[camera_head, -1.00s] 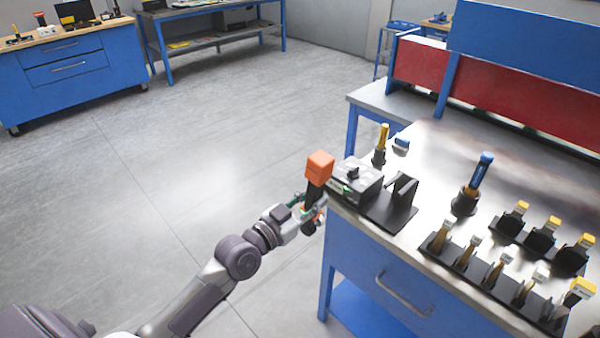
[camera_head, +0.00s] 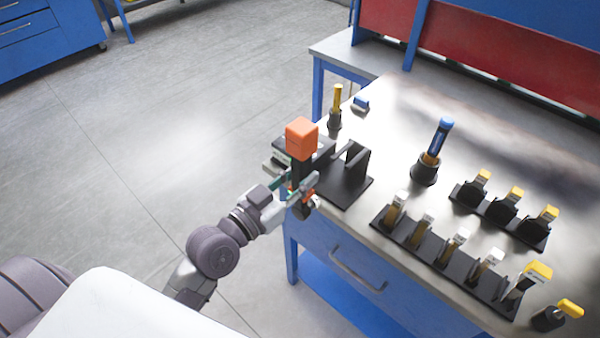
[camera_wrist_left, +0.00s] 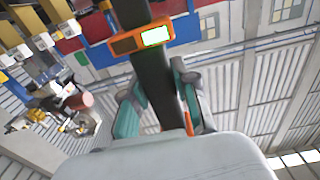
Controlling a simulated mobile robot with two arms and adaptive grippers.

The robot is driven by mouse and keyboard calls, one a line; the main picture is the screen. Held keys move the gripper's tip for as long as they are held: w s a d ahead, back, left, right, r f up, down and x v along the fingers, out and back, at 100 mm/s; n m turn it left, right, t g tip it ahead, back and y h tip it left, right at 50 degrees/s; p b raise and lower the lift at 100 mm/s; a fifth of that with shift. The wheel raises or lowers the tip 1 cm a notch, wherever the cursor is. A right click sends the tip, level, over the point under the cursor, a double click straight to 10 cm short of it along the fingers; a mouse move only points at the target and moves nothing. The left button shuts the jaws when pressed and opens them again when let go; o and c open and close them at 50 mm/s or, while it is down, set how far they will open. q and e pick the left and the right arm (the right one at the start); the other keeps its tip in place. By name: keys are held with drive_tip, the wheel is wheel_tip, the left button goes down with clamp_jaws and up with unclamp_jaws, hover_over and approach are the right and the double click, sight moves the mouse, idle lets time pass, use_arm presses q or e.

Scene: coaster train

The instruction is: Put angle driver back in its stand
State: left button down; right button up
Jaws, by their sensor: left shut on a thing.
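The angle driver, with an orange block (camera_head: 302,138) on top of a dark body, is upright in my left gripper (camera_head: 301,190) at the table's left edge. In the left wrist view, the teal-padded fingers of the left gripper (camera_wrist_left: 160,100) are shut around the driver's black body (camera_wrist_left: 143,65), below an orange collar with a lit green display. A black stand (camera_head: 346,185) with a flat base and upright bracket is on the table just right of the driver. The driver is apart from the bracket. My right gripper is not in view.
A grey box, partly hidden, sits behind the driver. A yellow-handled tool (camera_head: 337,100) and a blue-handled tool (camera_head: 437,140) stand in black holders. Racks of yellow and white-topped tools (camera_head: 440,245) fill the right front. A drawer handle (camera_head: 357,270) juts from the table front.

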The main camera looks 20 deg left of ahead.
use_arm(q)
drive_tip(key=shift+w+d+r, duration=0.1)
drive_tip(key=shift+w+r, duration=0.15)
drive_tip(key=shift+w, duration=0.15)
drive_tip(key=shift+w+d+r, duration=0.1)
drive_tip(key=shift+w+r, duration=0.05)
drive_tip(key=shift+w, duration=0.2)
drive_tip(key=x, duration=0.3)
drive_tip(key=shift+w+d, duration=0.1)
drive_tip(key=shift+w, duration=0.25)
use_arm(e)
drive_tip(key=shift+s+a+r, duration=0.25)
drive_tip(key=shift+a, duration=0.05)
use_arm(q)
drive_tip(key=shift+p, duration=0.4)
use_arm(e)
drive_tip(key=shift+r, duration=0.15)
use_arm(q)
drive_tip(key=shift+w+d, duration=0.1)
drive_tip(key=shift+w, duration=0.05)
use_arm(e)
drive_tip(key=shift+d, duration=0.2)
